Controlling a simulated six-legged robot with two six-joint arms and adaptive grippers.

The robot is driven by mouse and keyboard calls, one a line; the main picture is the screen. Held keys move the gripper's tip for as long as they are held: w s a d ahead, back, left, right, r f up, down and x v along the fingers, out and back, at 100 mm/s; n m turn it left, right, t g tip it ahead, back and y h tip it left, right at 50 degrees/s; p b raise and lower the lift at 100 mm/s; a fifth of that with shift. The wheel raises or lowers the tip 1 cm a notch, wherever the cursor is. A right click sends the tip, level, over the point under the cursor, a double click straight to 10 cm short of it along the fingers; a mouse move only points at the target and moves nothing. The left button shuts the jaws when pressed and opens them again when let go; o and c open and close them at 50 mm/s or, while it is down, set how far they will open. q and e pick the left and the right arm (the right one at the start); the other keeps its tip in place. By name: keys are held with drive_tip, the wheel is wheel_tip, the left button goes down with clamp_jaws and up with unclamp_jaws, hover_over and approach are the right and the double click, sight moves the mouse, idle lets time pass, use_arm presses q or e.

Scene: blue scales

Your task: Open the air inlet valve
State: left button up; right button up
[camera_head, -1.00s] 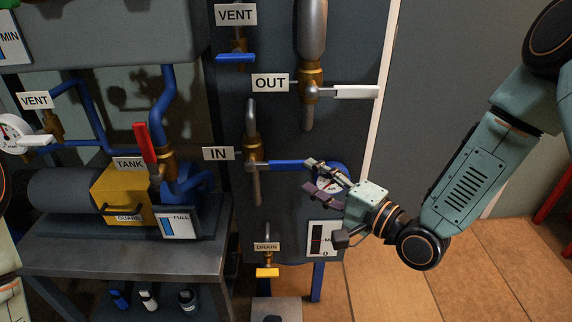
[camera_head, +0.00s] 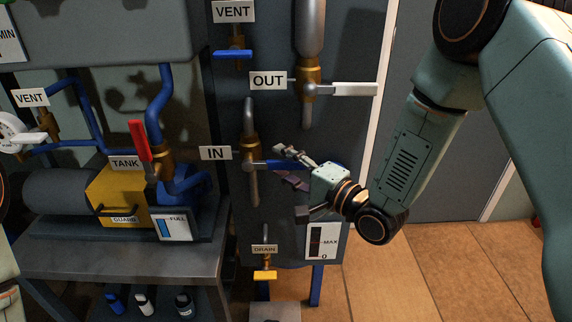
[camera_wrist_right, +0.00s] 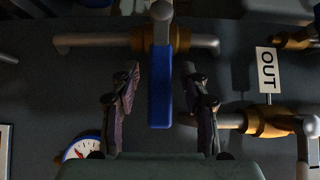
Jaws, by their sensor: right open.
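The air inlet valve, beside the IN label (camera_head: 215,153), has a brass body (camera_head: 250,147) on a vertical grey pipe and a blue lever handle (camera_head: 268,164) pointing right, level. My right gripper (camera_head: 283,166) is open at the handle's right part and partly covers it. In the right wrist view the blue handle (camera_wrist_right: 160,85) lies between the two spread fingers of my right gripper (camera_wrist_right: 160,88), with a gap visible on each side. My left gripper is not in view; only a bit of my own body shows at the left edge.
The OUT valve's white handle (camera_head: 354,89) is above right, and the VENT valve's blue handle (camera_head: 233,54) is above. The yellow DRAIN handle (camera_head: 265,274) is below. A red TANK lever (camera_head: 139,141) stands upright at left. A gauge (camera_wrist_right: 82,147) sits near my gripper.

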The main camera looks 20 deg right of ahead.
drive_tip(key=shift+c, duration=0.3)
drive_tip(key=shift+c, duration=0.8)
clamp_jaws()
